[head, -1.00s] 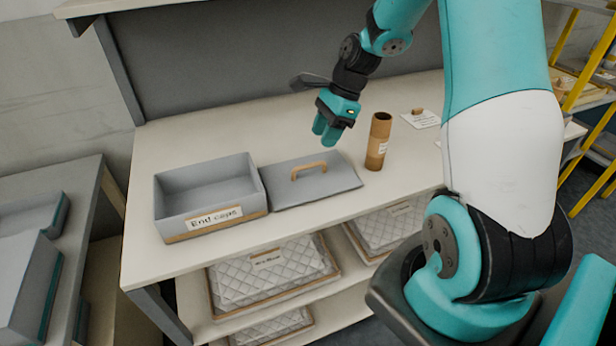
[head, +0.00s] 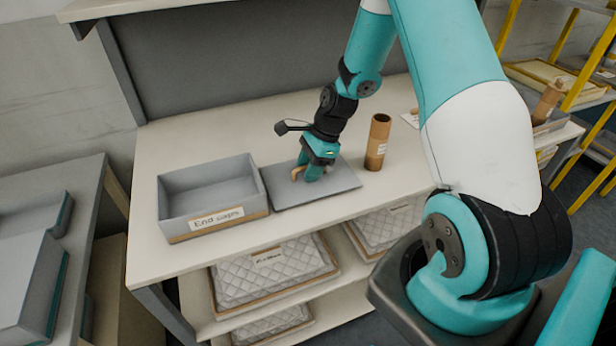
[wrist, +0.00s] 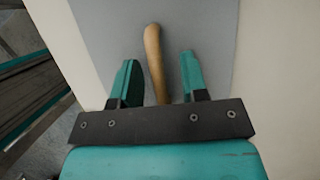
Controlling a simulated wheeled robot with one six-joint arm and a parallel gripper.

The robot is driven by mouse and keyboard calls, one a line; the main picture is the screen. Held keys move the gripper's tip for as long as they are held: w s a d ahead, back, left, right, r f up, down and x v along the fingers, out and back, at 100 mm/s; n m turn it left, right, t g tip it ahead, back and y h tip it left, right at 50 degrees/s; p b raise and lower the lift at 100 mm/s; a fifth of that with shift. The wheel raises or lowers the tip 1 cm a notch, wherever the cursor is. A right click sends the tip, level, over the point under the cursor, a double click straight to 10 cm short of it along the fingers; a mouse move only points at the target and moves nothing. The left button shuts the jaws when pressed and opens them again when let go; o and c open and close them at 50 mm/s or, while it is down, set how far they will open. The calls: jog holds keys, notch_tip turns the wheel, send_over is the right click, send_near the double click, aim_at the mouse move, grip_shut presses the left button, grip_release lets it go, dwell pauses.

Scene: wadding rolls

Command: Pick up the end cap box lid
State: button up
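The end cap box lid (head: 335,184) is a flat grey panel lying on the table to the right of the box, with a tan wooden handle (wrist: 154,58) on top. The end cap box (head: 213,205) is grey, open and empty, with an "End caps" label on its front. My gripper (head: 306,176) is down at the lid's handle. In the wrist view, the teal fingers (wrist: 160,80) stand apart on either side of the handle, with a gap on each side. The gripper partly hides the handle in the head view.
A cardboard tube (head: 377,142) stands upright on the table (head: 235,130), right of the lid. Quilted wadding packs (head: 270,275) lie on the shelf below. Grey boxes sit on a side table (head: 75,185) at left. A yellow rack stands at right.

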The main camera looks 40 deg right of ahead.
grip_shut()
